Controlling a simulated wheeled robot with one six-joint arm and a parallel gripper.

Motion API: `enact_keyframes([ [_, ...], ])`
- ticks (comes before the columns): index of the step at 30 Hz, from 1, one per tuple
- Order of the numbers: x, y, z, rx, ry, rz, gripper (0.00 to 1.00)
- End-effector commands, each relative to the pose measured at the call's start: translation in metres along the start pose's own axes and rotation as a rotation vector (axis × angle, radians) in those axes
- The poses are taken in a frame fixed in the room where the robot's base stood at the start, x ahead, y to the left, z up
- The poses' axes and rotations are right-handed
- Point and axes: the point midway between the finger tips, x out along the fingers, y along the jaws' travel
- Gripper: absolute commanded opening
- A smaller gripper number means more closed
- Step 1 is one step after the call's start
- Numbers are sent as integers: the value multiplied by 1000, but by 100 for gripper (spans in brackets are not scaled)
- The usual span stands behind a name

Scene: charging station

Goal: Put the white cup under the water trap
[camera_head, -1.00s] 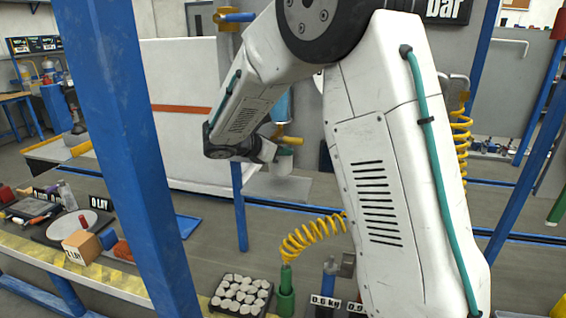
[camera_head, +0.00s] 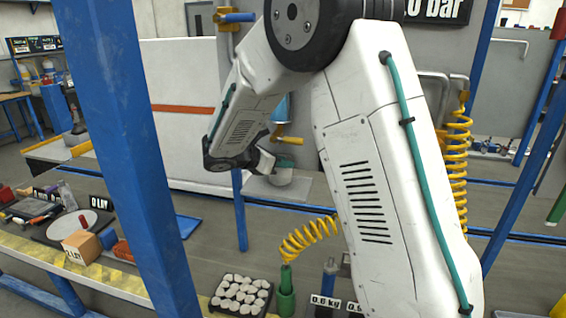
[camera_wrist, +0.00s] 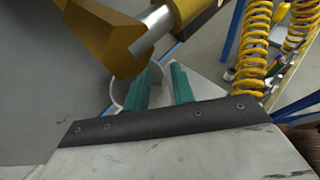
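The white cup (camera_head: 281,178) stands upright on a pale grey plate (camera_head: 298,188) in the head view. The water trap, with a blue bowl (camera_head: 281,108) and a yellow drain fitting (camera_head: 289,140), hangs above it, partly behind my arm. My gripper (camera_head: 284,163) has teal fingers low at the cup's rim. In the wrist view, my gripper (camera_wrist: 161,88) shows a gap between its fingers and looks open. The left finger overlaps the inside of the cup's rim (camera_wrist: 116,93); the right finger is outside. The yellow fitting (camera_wrist: 120,38) is close above the fingers.
Yellow coiled hoses (camera_head: 458,150) hang right of my arm. A blue post (camera_head: 128,150) stands at left. A black tray of white pieces (camera_head: 241,295) and a green cylinder (camera_head: 286,292) are in front. A bench with a scale (camera_head: 75,227) is at left.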

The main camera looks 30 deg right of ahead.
Motion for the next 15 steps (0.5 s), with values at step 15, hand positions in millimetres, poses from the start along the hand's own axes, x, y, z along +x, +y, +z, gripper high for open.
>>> enact_keyframes([
  [15, -69, -4, 3, 17, 10, -5, 25],
])
